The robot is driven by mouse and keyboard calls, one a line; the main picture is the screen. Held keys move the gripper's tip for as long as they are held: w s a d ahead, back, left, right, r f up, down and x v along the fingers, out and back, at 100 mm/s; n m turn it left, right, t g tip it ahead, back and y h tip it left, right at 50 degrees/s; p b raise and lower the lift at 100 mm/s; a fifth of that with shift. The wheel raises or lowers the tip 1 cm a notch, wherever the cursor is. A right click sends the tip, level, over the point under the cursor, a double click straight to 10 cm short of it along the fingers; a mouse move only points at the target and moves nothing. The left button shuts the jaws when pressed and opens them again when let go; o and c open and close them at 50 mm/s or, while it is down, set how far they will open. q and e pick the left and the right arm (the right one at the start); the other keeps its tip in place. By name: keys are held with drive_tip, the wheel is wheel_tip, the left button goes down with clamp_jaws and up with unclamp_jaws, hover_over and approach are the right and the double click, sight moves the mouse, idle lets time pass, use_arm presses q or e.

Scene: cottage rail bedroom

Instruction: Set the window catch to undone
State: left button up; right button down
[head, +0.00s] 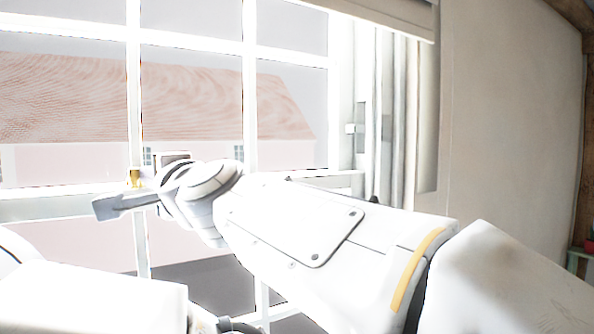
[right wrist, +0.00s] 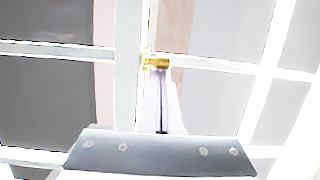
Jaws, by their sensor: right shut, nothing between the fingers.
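The brass window catch (head: 134,177) is on the white window frame, at the left of the head view. In the right wrist view the catch (right wrist: 157,62) shows as a small golden piece beside a bar crossing. My right gripper (head: 124,204) is at the window, close to the catch. In the right wrist view its fingers (right wrist: 160,80) are together, empty, with their tips at or just below the catch. I cannot tell whether they touch it. Glare hides the catch's exact angle. My left gripper is not in view.
White window bars (head: 250,90) cross bright panes. A rolled blind (head: 390,15) hangs at the top, and a plain wall (head: 510,120) stands to the right. A house with a reddish roof (head: 70,95) shows outside.

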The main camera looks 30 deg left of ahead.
drive_tip(key=shift+s+a, duration=0.25)
drive_tip(key=shift+s, duration=0.65)
drive_tip(key=shift+s+a+r+g, duration=0.1)
drive_tip(key=shift+s+g, duration=0.05)
drive_tip(key=shift+g, duration=0.25)
drive_tip(key=shift+d, duration=0.25)
drive_tip(key=s+d+t+b, duration=0.1)
drive_tip(key=d+b, duration=0.3)
drive_tip(key=d, duration=0.6)
drive_tip(key=shift+f, duration=0.2)
